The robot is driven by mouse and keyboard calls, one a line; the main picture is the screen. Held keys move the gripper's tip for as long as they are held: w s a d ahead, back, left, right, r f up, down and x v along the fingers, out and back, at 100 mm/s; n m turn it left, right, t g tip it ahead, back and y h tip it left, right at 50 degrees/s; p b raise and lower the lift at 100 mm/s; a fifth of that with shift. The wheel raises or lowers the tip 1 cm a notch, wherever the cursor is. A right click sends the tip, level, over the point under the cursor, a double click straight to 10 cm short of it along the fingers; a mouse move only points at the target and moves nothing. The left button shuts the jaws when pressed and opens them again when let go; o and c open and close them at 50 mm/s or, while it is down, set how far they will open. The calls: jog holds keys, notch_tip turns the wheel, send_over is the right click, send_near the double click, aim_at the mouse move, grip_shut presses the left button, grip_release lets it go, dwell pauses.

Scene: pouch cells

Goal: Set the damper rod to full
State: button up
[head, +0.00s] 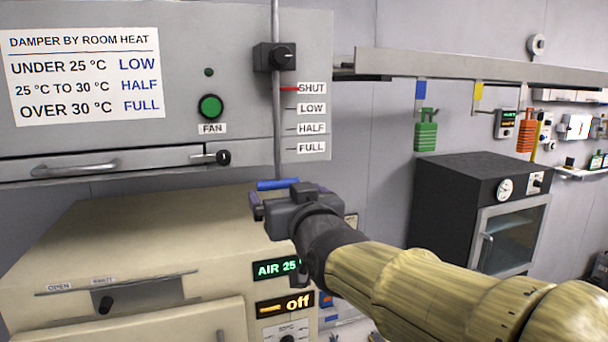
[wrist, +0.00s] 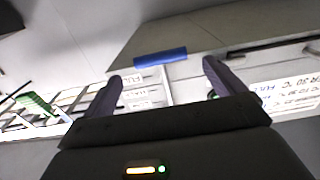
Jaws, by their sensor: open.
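The damper rod (head: 276,120) is a thin grey vertical rod beside a scale marked SHUT, LOW, HALF and FULL. A red mark sits level with SHUT. A blue crossbar handle (head: 278,184) is at its lower end, below the FULL label. My gripper (head: 272,200) is just below and in front of the handle, partly covering it in the head view. In the wrist view the blue handle (wrist: 160,57) lies ahead, between the spread fingers of my open gripper (wrist: 161,70). Contact is not visible.
A sign (head: 84,75) pairs over 30 °C with FULL. The beige cabinet (head: 150,235) below carries an AIR display (head: 276,269), partly hidden by my arm. A dark oven (head: 470,180) stands right.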

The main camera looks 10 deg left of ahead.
aim_at(279, 185)
jog(key=p+x, duration=0.4)
jog(key=x, duration=0.2)
jog(key=shift+w+a+r, duration=0.1)
jog(key=shift+w+a, duration=0.05)
jog(key=shift+w, duration=0.05)
jog(key=shift+w+a+p, duration=0.3)
jog(key=shift+w, duration=0.25)
jog(key=c, duration=1.4)
notch_tip(279, 185, down, 13)
jog(key=b, duration=1.3)
jog(key=o, duration=1.3)
jog(key=shift+c, duration=0.2)
jog(key=shift+o, duration=0.7)
